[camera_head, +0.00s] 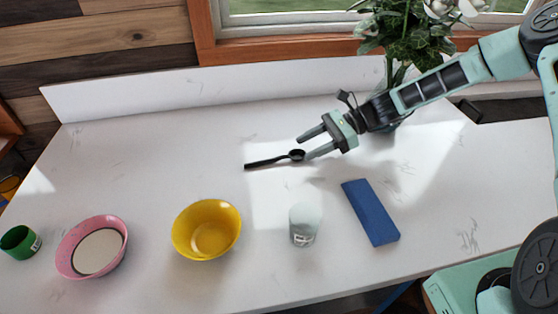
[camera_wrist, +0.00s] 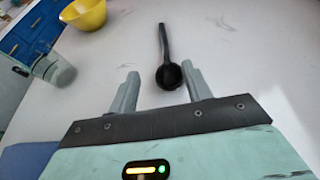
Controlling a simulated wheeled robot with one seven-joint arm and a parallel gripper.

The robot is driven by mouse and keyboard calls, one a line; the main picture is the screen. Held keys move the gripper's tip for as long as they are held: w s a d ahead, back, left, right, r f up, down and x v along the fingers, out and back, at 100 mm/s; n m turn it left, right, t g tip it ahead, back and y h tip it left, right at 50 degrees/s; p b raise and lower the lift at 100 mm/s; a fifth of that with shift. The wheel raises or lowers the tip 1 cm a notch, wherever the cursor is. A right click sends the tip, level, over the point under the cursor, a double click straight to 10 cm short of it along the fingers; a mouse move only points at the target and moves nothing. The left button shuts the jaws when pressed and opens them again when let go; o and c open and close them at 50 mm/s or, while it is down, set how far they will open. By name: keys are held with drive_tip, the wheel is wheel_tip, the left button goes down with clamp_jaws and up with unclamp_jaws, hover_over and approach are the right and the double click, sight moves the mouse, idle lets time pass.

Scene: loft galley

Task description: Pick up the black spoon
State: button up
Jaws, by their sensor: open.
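The black spoon (camera_head: 272,160) lies flat on the white counter, with its bowl end toward my gripper and its handle pointing left in the head view. My gripper (camera_head: 307,147) is open and empty, with its fingertips close to the bowl of the spoon. In the wrist view, the spoon (camera_wrist: 164,50) lies ahead with its bowl near the gap between the two fingertips (camera_wrist: 161,73) and its handle pointing away. I cannot tell the exact height of the fingers above the counter.
A yellow bowl (camera_head: 185,241), a clear cup (camera_head: 304,226) and a blue block (camera_head: 371,212) stand in front of the spoon. A pink bowl (camera_head: 67,257) and a green cup (camera_head: 20,242) are at far left. A potted plant (camera_head: 402,38) stands behind my arm. The counter left of the spoon is clear.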

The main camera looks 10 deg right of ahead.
sight(282, 156)
drive_tip(key=shift+w+a+f, duration=0.1)
drive_tip(key=shift+w+f, duration=0.05)
drive_tip(key=shift+f, duration=0.15)
drive_tip(key=a, duration=0.1)
drive_tip(key=a+p, duration=0.2)
drive_tip(key=shift+f, duration=0.25)
drive_tip(key=p+x, duration=0.2)
drive_tip(key=x, duration=0.1)
drive_tip(key=shift+w+a+r, duration=0.1)
drive_tip(key=shift+w+a, duration=0.05)
drive_tip(key=shift+a, duration=0.1)
drive_tip(key=shift+a+f, duration=0.3)
drive_tip(key=shift+a, duration=0.05)
clamp_jaws()
drive_tip(key=shift+f, duration=0.1)
